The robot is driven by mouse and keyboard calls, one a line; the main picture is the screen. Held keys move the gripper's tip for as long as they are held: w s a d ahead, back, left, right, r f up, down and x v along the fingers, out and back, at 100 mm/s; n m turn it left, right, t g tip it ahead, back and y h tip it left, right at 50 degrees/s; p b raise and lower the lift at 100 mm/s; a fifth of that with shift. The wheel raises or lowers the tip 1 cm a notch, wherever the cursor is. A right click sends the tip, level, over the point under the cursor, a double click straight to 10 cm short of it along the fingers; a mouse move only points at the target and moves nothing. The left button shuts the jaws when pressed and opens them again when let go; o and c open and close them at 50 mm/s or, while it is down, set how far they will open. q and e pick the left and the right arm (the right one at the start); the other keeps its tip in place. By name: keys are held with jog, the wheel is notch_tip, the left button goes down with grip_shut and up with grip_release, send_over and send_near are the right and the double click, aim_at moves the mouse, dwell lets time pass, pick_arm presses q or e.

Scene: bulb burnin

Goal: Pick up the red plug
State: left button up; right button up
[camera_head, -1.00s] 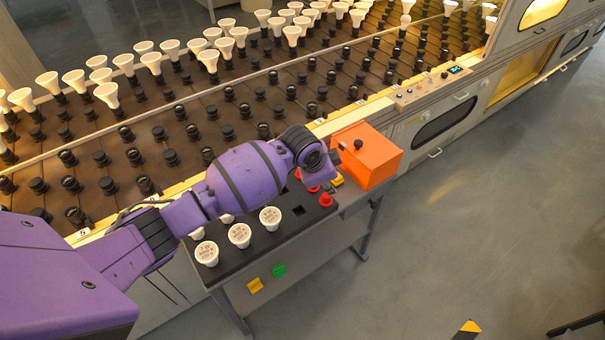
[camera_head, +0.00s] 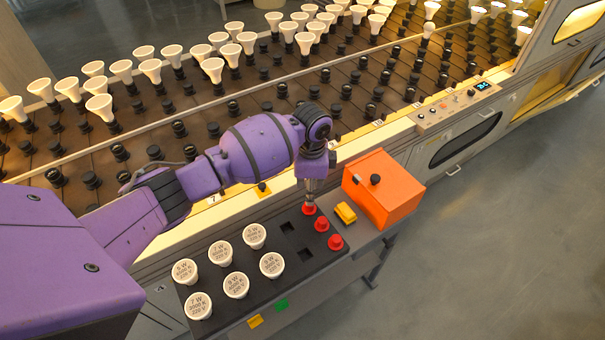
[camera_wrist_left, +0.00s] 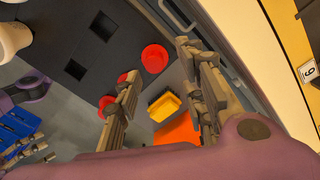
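Three red plugs sit at the right end of a black tray: a back one (camera_head: 309,209), a middle one (camera_head: 321,224) and a front one (camera_head: 336,242). My left gripper (camera_head: 309,197) points down just over the back plug. In the left wrist view its two fingers (camera_wrist_left: 162,100) are apart and empty. The back plug (camera_wrist_left: 155,58) shows beyond the fingertips, in line with the gap; I cannot tell whether they touch it. The other two plugs are partly hidden behind one finger. Finger-like parts (camera_wrist_left: 30,150) at lower left may be my right gripper; their state is unclear.
The black tray (camera_head: 318,262) holds several white bulbs (camera_head: 236,284) and has empty square holes. A yellow block (camera_head: 346,213) and an orange box (camera_head: 383,190) stand right of the plugs. Behind runs a conveyor with sockets and bulbs. A control panel (camera_head: 455,107) is at back right.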

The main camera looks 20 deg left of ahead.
aim_at(309, 207)
pick_arm(q)
jog(key=f, duration=0.3)
jog(key=s+f, duration=0.1)
jog(key=f, duration=0.2)
jog(key=shift+s+d+f, duration=0.1)
jog(key=shift+d+f, duration=0.05)
jog(key=shift+s, duration=0.15)
jog(key=shift+o, duration=0.3)
